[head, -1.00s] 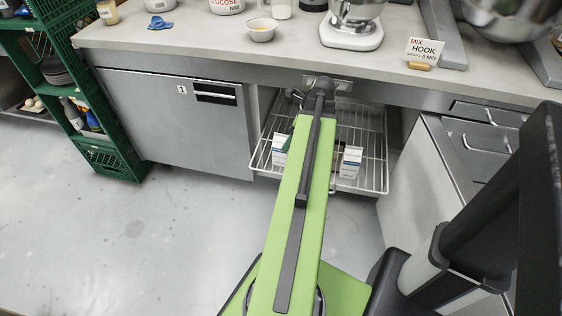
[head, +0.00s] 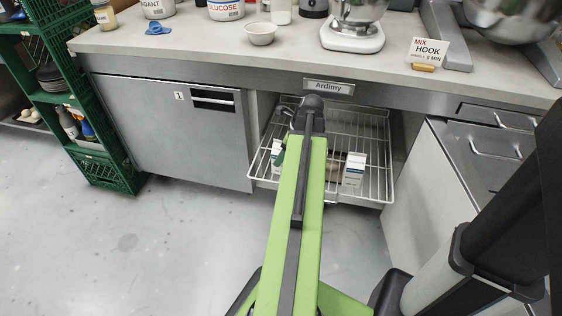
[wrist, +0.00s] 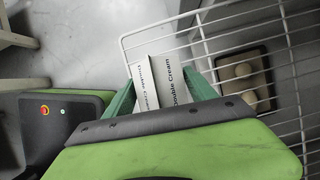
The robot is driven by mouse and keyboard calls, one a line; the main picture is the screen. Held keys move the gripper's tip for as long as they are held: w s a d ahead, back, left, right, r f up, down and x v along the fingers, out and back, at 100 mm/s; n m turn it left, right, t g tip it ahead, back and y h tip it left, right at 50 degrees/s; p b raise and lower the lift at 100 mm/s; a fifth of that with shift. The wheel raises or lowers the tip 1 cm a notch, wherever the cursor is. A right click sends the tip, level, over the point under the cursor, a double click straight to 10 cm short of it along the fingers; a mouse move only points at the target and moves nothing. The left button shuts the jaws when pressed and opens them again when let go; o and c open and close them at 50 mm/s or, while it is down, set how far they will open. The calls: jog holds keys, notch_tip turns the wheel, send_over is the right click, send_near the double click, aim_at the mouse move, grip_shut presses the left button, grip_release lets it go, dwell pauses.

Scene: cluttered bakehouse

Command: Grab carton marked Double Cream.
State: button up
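A white carton marked Double Cream (wrist: 172,75) stands in the wire basket, its lettered top filling the space between my fingers in the wrist view. My gripper (wrist: 158,78) has its two green fingers apart, one on each side of the carton top. I cannot tell whether they touch it. In the head view my arm hides most of the gripper, and a white carton (head: 276,152) shows beside it at the basket's left. A second white carton with a blue-grey label (head: 353,168) stands further right in the basket; its name is too small to read.
The pulled-out wire basket (head: 376,190) sits under the steel counter (head: 200,45), between a closed door (head: 165,125) and a steel drawer unit (head: 470,150). In the wrist view a dark tray (wrist: 268,62) holds pale round things beyond the wires. Open floor lies in front.

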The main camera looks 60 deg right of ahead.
grip_shut()
